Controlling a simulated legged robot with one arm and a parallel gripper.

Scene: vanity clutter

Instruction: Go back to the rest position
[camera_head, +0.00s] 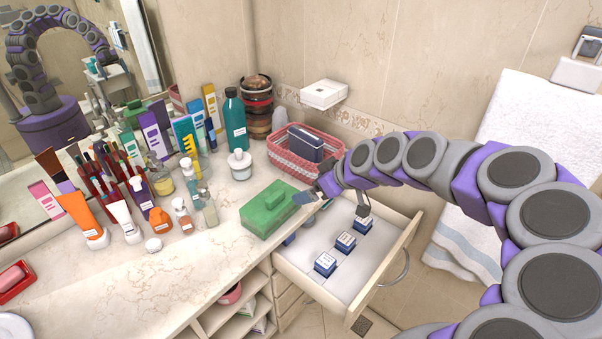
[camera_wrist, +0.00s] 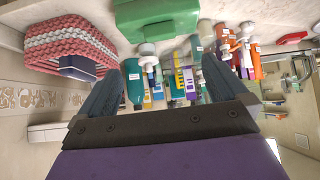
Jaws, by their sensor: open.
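My gripper (camera_head: 333,199) is open and empty, above the back part of the open drawer, just right of the green box. In the wrist view its two dark fingers stand wide apart (camera_wrist: 165,82) with nothing between them. My arm reaches in from the right side of the head view. The pulled-out drawer (camera_head: 295,266) has a pale inside and holds small blue boxes with white labelled tops; three show clearly (camera_head: 325,263), (camera_head: 345,242), (camera_head: 362,225). The back of the drawer is partly hidden by my gripper.
The green lidded box (camera_head: 262,220) sits at the counter's edge. Behind it is a pink woven basket (camera_head: 290,165) holding a dark blue box (camera_head: 305,143). Bottles, tubes and brushes crowd the counter's left. A towel (camera_head: 510,125) hangs on the wall behind my arm.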

